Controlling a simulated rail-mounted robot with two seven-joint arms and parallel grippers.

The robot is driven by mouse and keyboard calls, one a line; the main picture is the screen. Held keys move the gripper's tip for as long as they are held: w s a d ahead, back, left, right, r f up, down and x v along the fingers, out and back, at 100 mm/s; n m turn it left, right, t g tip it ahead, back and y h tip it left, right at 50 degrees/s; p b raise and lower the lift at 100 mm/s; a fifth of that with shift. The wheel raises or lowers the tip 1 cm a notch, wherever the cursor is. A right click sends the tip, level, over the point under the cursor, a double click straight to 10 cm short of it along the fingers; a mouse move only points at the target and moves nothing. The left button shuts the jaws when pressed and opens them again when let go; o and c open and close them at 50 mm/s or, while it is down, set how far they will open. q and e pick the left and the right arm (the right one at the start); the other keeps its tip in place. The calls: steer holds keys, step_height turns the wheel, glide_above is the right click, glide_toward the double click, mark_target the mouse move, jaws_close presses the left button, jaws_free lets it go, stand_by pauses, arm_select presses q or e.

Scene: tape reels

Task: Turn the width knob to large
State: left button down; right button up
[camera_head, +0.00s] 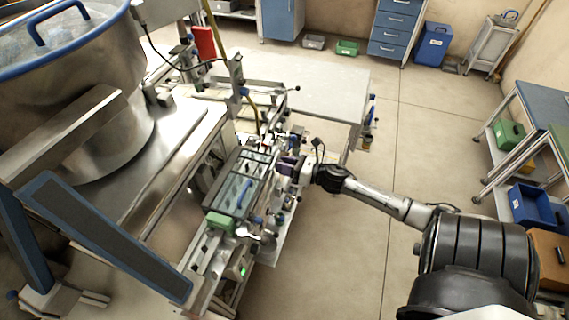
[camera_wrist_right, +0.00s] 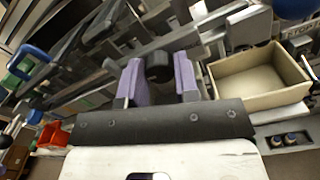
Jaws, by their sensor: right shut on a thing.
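The width knob (camera_wrist_right: 159,67) is a dark, round knob, seen in the right wrist view between the two purple finger pads of my right gripper (camera_wrist_right: 160,78). The gripper is shut on it, with one pad on each side. In the head view my right gripper (camera_head: 289,166) reaches in from the right to the side of the long machine (camera_head: 240,182). The knob is hidden there by the gripper, and I cannot read any size marking or its turned position. My left gripper is in neither view.
A beige open box (camera_wrist_right: 262,78) sits close to the right of the gripper in the wrist view, and a red bin (camera_wrist_right: 53,136) lies at lower left. In the head view a large steel vat (camera_head: 60,90) stands at left. Open floor (camera_head: 345,245) lies right of the machine.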

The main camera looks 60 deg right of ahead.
steer(key=shift+m+p, duration=5.9)
steer(key=shift+m, duration=11.3)
steer(key=o, duration=0.9)
steer(key=shift+o, duration=0.2)
